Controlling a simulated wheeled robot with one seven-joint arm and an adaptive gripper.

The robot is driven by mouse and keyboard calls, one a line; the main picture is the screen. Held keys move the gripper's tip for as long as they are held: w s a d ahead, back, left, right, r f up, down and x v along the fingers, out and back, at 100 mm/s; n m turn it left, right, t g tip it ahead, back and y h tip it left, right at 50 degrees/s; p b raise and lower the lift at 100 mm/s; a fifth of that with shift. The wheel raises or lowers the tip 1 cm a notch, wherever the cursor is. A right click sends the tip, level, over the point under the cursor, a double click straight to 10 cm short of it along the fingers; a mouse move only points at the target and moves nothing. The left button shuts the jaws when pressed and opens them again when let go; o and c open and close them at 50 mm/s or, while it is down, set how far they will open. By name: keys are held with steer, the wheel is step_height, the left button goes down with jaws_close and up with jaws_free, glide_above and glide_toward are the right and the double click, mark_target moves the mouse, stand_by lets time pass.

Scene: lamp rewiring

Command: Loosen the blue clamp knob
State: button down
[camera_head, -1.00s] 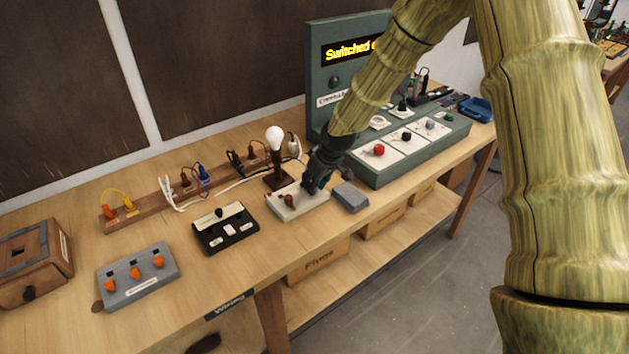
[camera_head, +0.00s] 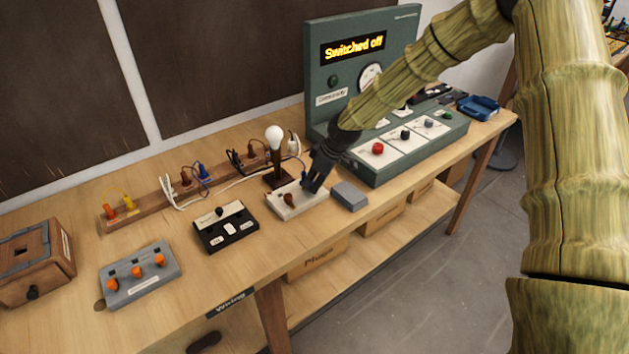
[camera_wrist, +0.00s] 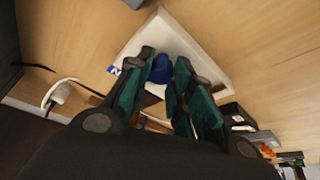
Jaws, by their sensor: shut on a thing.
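The blue clamp knob (camera_wrist: 161,68) sits on a white clamp block and shows in the wrist view between my two fingers. The white block (camera_head: 310,203) stands near the middle of the bench, with a brown knob (camera_head: 288,198) on its left part. My gripper (camera_head: 312,186) reaches down onto the block from the upper right. In the wrist view my gripper (camera_wrist: 164,64) has its green-padded fingers shut on the blue knob. The fingers hide the blue knob's sides, and in the head view they mostly cover it.
A lamp with a white bulb (camera_head: 275,134) stands behind the block. A grey box (camera_head: 349,196) lies close at its right, and a black switch box (camera_head: 226,229) at its left. A green console (camera_head: 362,169) reading "Switched off" stands at the right. The bench front is clear.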

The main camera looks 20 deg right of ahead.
steer(key=shift+w, duration=0.1)
steer(key=c, duration=1.3)
jaws_free()
steer(key=shift+d, duration=0.1)
steer(key=shift+o, duration=0.2)
steer(key=v, duration=1.2)
